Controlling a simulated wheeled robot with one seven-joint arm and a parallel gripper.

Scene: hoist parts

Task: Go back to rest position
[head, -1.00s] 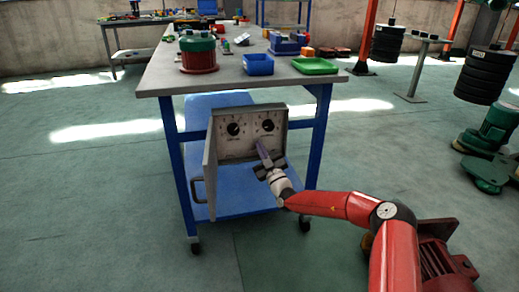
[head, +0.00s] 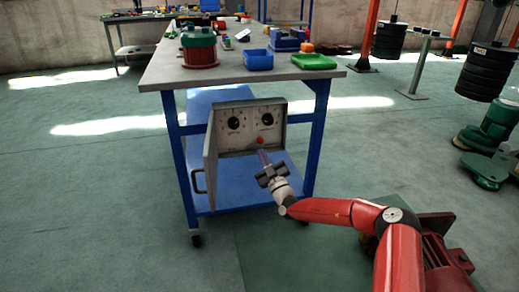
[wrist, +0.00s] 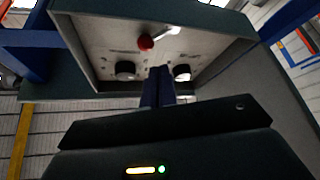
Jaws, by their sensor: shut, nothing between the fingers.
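My gripper (head: 264,158) is shut and empty, just in front of the open control box (head: 245,139) under the table. The box has a pale panel with two black knobs (head: 234,123) and a red button or lever tip (head: 260,141), and its door (head: 210,165) hangs open to the left. In the wrist view my closed fingers (wrist: 158,82) point at the panel (wrist: 105,50), with the red-tipped part (wrist: 146,42) and the two knobs beyond them. I cannot tell how wide the gap to the panel is.
The blue-legged table (head: 160,75) carries a green-and-red pot (head: 199,50), a blue tray (head: 258,60) and a green tray (head: 313,62). A green machine (head: 487,150) and stacked black weights (head: 487,72) stand at the right. The floor to the left is clear.

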